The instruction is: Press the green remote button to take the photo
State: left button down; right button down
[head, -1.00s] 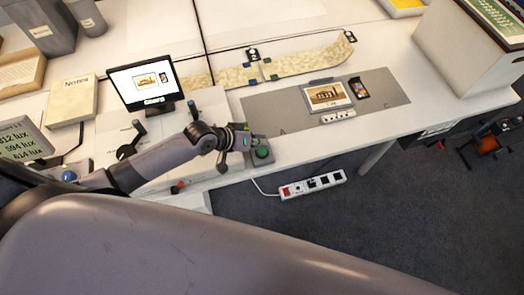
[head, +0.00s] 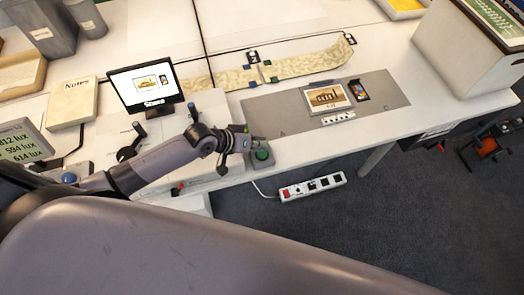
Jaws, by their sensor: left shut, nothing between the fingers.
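The green remote button (head: 262,155) sits on a small dark box near the front edge of the white table. My left gripper (head: 248,141) is shut and empty. Its tip is just above and to the left of the button, close to it in the picture. I cannot tell whether it touches the box; the green dome itself shows uncovered. A framed photograph (head: 327,98) with a small colour card (head: 358,90) beside it lies on the grey mat (head: 283,117). The monitor (head: 147,88) shows a picture of both. My right gripper is not in view.
A white scale bar (head: 338,116) lies below the photograph. A long patterned strip (head: 305,63) lies behind the mat. A notes pad (head: 72,102) and a lux display (head: 22,142) are at left. A power strip (head: 312,186) is below the table edge. A large box (head: 462,50) stands at right.

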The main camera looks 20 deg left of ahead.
pick_arm(q)
jog(key=shift+f, duration=0.1)
jog(key=shift+f, duration=0.3)
jog(key=shift+f+b, duration=0.45)
jog(key=shift+f, duration=0.1)
dwell(0.9)
jog(key=shift+r, duration=0.1)
jog(key=shift+r+p, duration=0.85)
jog(key=shift+p, duration=0.2)
jog(key=shift+r, duration=0.1)
notch_tip(320, 180, up, 5)
jog(key=p, duration=0.5)
dwell(0.5)
